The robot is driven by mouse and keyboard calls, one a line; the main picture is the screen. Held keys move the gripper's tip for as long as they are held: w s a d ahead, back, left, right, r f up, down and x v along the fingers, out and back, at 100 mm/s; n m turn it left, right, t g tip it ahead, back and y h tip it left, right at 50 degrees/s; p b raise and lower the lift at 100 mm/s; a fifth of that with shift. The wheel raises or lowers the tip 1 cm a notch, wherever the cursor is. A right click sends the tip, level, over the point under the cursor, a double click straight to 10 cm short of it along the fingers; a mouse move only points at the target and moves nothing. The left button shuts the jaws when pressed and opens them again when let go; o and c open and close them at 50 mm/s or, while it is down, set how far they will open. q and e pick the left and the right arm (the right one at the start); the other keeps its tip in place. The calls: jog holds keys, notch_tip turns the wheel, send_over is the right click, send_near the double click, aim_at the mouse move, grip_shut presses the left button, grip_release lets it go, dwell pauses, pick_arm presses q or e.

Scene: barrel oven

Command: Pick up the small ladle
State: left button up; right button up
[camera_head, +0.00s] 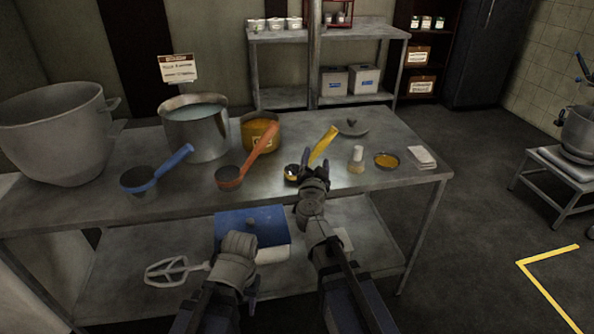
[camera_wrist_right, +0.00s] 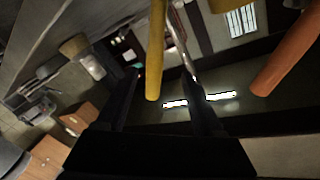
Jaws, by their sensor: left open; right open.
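The small ladle with the yellow handle (camera_head: 323,145) rests on the steel table, its dark bowl (camera_head: 292,173) at the front and its handle slanting up to the right. My right gripper (camera_head: 315,162) is open just in front of the ladle and partly covers it. In the right wrist view, the yellow handle (camera_wrist_right: 156,50) shows between the two open fingers (camera_wrist_right: 163,90); I cannot tell how near it is in depth. My left gripper (camera_head: 240,246) is open in front of the table, its fingers mostly hidden behind its wrist.
An orange-handled ladle (camera_head: 262,146) and a blue-handled ladle (camera_head: 172,162) lie left of it. Pots (camera_head: 200,146), an orange-filled pot (camera_head: 258,142), a lid (camera_head: 351,128), a shaker (camera_head: 357,160), a small bowl (camera_head: 386,167) and a cloth (camera_head: 422,157) crowd the table (camera_head: 235,200).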

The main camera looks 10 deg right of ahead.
aim_at(321, 149)
jog(key=shift+x, duration=1.15)
jog(key=shift+d+x, duration=0.25)
jog(key=shift+x, duration=1.05)
jog(key=shift+d+x, duration=0.25)
jog(key=shift+x, duration=1.1)
jog(key=shift+s, duration=0.25)
grip_shut()
